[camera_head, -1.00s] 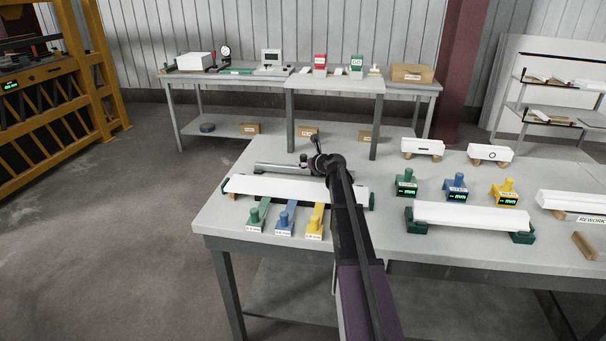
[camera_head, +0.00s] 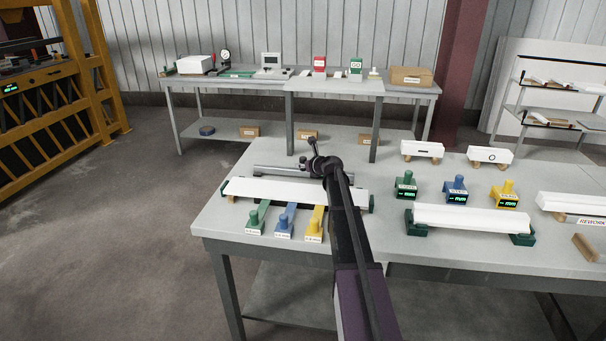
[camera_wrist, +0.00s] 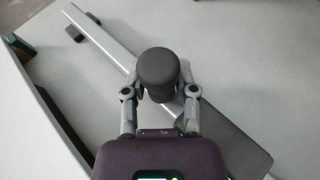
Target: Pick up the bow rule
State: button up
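The bow rule (camera_head: 275,170) is a long grey bar lying on the near table behind a white board. In the wrist view the bar (camera_wrist: 105,40) runs diagonally from upper left to lower right, with a dark round knob (camera_wrist: 157,68) standing up from it. My gripper (camera_head: 311,155) is at the rule's right part. In the wrist view the fingers (camera_wrist: 162,78) stand on either side of the knob, very close to it. I cannot tell whether they press on it.
The white board (camera_head: 270,190) rests on supports just in front of the rule. Green (camera_head: 257,220), blue (camera_head: 286,222) and yellow (camera_head: 316,226) handled pieces lie before it. Gauge blocks and another white board (camera_head: 470,216) stand to the right. The table's left corner is clear.

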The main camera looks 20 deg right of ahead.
jog(key=shift+r, duration=0.1)
grip_shut()
notch_tip(320, 180, up, 10)
jog(key=p, duration=1)
dwell(0.5)
jog(key=shift+o, duration=2.2)
grip_release()
grip_shut()
